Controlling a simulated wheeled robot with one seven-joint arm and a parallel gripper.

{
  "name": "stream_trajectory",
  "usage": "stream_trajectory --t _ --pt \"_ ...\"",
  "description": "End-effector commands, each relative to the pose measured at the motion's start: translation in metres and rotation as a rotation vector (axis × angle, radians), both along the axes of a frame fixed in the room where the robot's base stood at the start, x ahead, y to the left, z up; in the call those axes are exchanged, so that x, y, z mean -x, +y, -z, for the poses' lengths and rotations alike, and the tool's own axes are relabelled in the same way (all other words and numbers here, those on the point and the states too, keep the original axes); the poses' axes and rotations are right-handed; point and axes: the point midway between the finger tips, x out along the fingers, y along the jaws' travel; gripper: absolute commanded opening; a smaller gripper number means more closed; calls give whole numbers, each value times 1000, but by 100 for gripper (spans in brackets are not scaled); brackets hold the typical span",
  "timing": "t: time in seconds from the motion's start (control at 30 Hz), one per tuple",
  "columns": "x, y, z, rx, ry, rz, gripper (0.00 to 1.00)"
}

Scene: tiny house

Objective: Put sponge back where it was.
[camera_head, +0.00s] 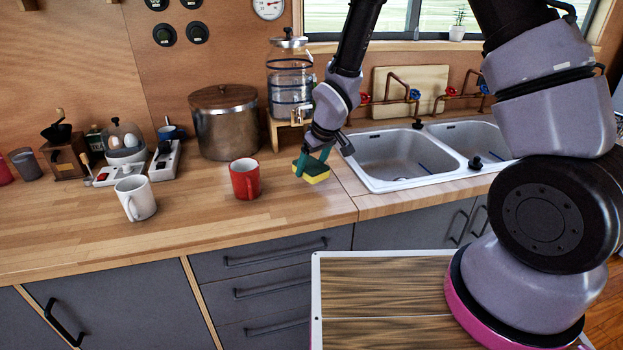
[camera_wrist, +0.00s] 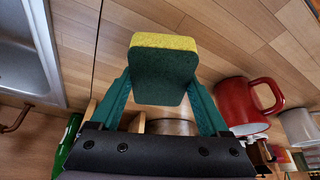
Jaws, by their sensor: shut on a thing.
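The sponge (camera_head: 315,173) is yellow with a dark green scouring side. My gripper (camera_head: 312,163) is shut on it, at the wooden counter (camera_head: 290,205) just left of the sink (camera_head: 395,160). In the wrist view the sponge (camera_wrist: 163,70) sits between the two green fingers of my gripper (camera_wrist: 163,90), its dark green face toward the camera and its yellow edge at the top. I cannot tell whether the sponge touches the counter or hangs slightly above it.
A red mug (camera_head: 245,180) stands close to the left of the sponge, with a white mug (camera_head: 136,198) farther left. A large pot (camera_head: 224,125) and a glass water dispenser (camera_head: 290,80) stand behind. The counter front between the red mug and sink is clear.

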Motion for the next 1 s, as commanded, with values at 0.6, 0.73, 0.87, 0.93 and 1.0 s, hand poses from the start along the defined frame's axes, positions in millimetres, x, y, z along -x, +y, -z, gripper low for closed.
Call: stream_trajectory --t 0.6,0.73,0.87,0.93,1.0 --pt "0 0 42 0 0 1 35" --pt "0 0 44 -1 -1 1 94" --pt "0 0 44 0 0 1 100" --pt "0 0 44 0 0 1 100" --pt "0 0 43 -1 -1 1 100"
